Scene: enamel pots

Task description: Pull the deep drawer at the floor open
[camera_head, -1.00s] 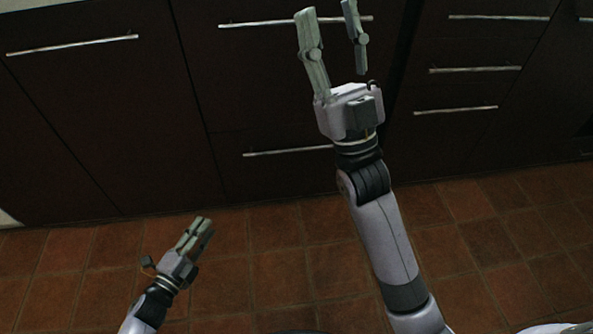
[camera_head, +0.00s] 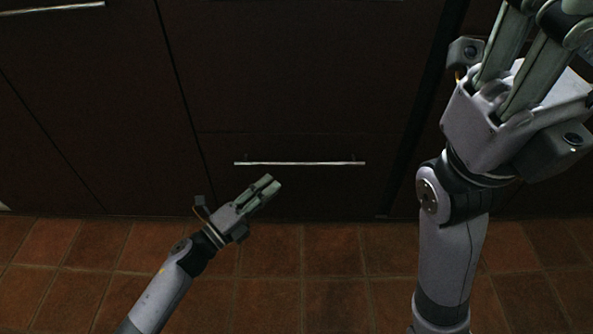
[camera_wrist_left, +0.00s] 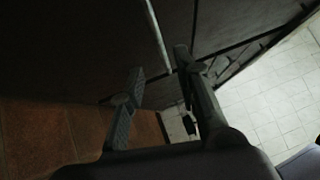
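The deep drawer (camera_head: 300,192) at the floor has a dark brown front and is closed. Its long thin metal handle (camera_head: 318,163) runs level across the upper part of the front. My left gripper (camera_head: 271,183) is just below the handle's left half in the head view. In the left wrist view its two fingers (camera_wrist_left: 160,68) stand apart with nothing between the pads, and the handle bar (camera_wrist_left: 158,35) shows ahead, in line with the gap. My right gripper (camera_head: 535,45) is large at the upper right, its fingertips cut off by the frame edge.
Dark cabinet fronts (camera_head: 285,75) fill the area above and beside the drawer. Another handle (camera_head: 50,8) is at the top left. The brown tiled floor (camera_head: 330,285) in front of the drawer is clear. Pale tiles (camera_wrist_left: 275,95) show at the right in the left wrist view.

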